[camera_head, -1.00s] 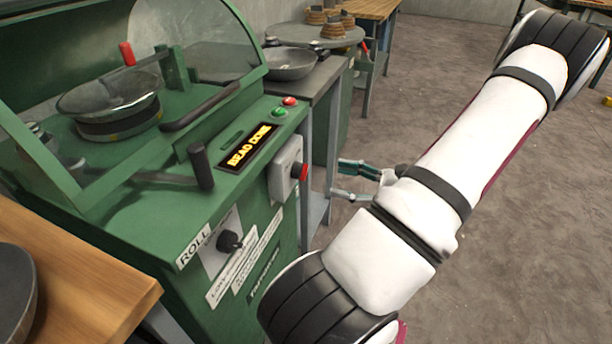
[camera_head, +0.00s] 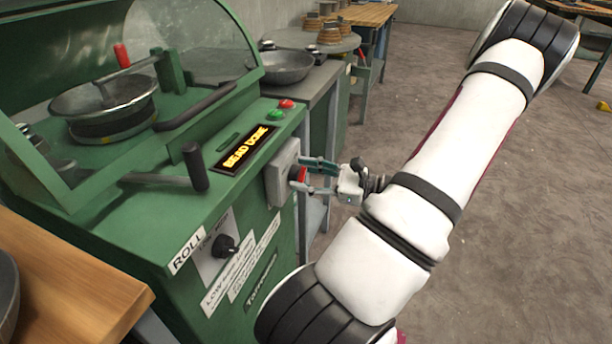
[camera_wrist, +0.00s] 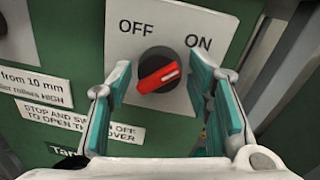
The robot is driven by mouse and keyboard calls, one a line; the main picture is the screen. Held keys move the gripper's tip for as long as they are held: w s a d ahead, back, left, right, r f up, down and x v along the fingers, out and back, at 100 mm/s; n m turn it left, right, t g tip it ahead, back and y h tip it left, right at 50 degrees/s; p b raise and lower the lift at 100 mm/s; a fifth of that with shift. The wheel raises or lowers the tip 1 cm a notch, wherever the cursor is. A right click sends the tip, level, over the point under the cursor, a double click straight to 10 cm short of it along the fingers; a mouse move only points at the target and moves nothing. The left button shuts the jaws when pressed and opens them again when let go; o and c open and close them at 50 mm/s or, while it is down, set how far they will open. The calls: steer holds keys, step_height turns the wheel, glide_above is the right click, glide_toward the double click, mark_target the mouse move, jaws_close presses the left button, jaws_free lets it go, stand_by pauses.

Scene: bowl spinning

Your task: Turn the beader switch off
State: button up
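The beader switch is a red knob on a pale square plate, seen in the head view (camera_head: 298,174) and the wrist view (camera_wrist: 157,74). The plate (camera_wrist: 181,30) reads OFF at upper left and ON at upper right. The knob's white mark points right and up, toward the ON side. My gripper (camera_head: 306,175) is at the switch on the front of the green beader (camera_head: 160,205). In the wrist view its teal-padded fingers (camera_wrist: 161,72) are open, one on each side of the knob, with gaps showing. Whether the tips touch the plate is unclear.
A black ROLL selector (camera_head: 224,246) sits on the panel left of the switch. Green (camera_head: 275,115) and red (camera_head: 287,104) buttons are above. A lit display (camera_head: 246,150) reads BEAD DONE. A wooden table (camera_head: 75,275) stands at lower left.

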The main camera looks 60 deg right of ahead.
steer(key=c, duration=0.7)
steer(key=n+b, duration=0.5)
steer(key=n, duration=0.3)
steer(key=n+h+b, duration=0.1)
steer(key=n+b, duration=0.5)
steer(key=n, duration=0.3)
steer(key=shift+a+g, duration=0.15)
steer(key=shift+g, duration=0.15)
steer(key=shift+b, duration=0.35)
steer(key=o, duration=1.2)
steer(key=shift+h, duration=0.3)
